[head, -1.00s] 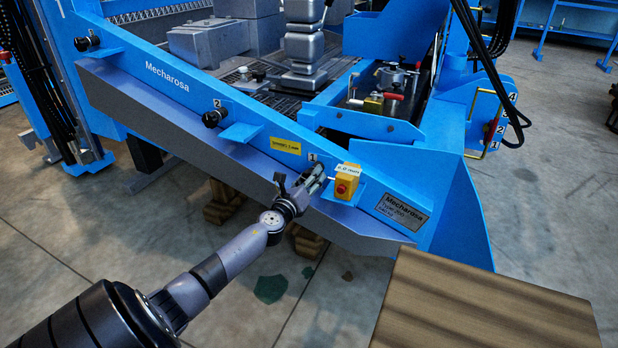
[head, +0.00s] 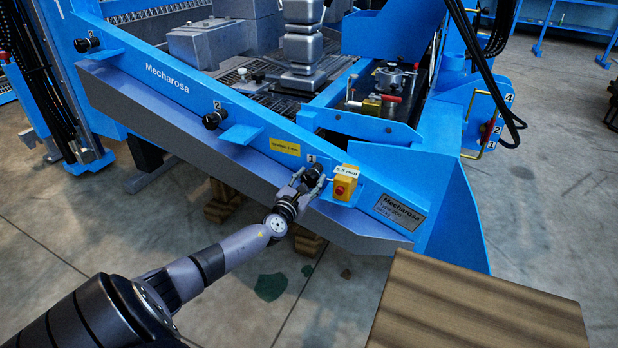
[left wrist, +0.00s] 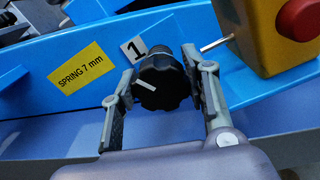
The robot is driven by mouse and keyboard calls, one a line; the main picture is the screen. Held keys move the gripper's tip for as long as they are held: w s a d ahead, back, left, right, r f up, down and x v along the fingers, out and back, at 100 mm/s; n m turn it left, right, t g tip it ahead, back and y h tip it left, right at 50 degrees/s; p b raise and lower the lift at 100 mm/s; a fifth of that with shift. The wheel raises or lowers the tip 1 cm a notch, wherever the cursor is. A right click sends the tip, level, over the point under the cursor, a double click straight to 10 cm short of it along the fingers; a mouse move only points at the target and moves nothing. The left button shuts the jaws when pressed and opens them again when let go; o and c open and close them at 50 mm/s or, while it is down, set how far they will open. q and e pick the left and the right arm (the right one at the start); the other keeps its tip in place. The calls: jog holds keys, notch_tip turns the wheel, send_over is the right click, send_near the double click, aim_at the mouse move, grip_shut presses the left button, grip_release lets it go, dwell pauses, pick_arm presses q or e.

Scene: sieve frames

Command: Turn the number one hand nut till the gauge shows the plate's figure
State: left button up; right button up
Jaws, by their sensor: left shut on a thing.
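The number one hand nut (head: 313,173) is a black lobed knob on the blue beam, beside the white "1" label. In the left wrist view the nut (left wrist: 165,88) shows a white line on its face, pointing up and left. My left gripper (head: 311,183) is shut on it, one finger on each side. The yellow plate (left wrist: 82,70) reads "SPRING 7 mm". The gauge is a yellow box (head: 345,187) with a red button and a small white display (head: 347,169); its figure is too small to read surely. My right gripper is not in view.
A number two hand nut (head: 212,120) and another black knob (head: 86,43) sit farther left along the beam. A thin metal pin (left wrist: 216,43) juts close to my right-hand finger. A wooden surface (head: 480,305) stands at lower right.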

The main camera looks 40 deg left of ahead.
aim_at(308, 182)
pick_arm(q)
jog(key=shift+f+m, duration=0.1)
jog(key=shift+m, duration=0.3)
jog(key=o, duration=1.2)
jog(key=shift+s+d, duration=0.1)
jog(key=v, duration=0.6)
jog(key=shift+s, duration=0.9)
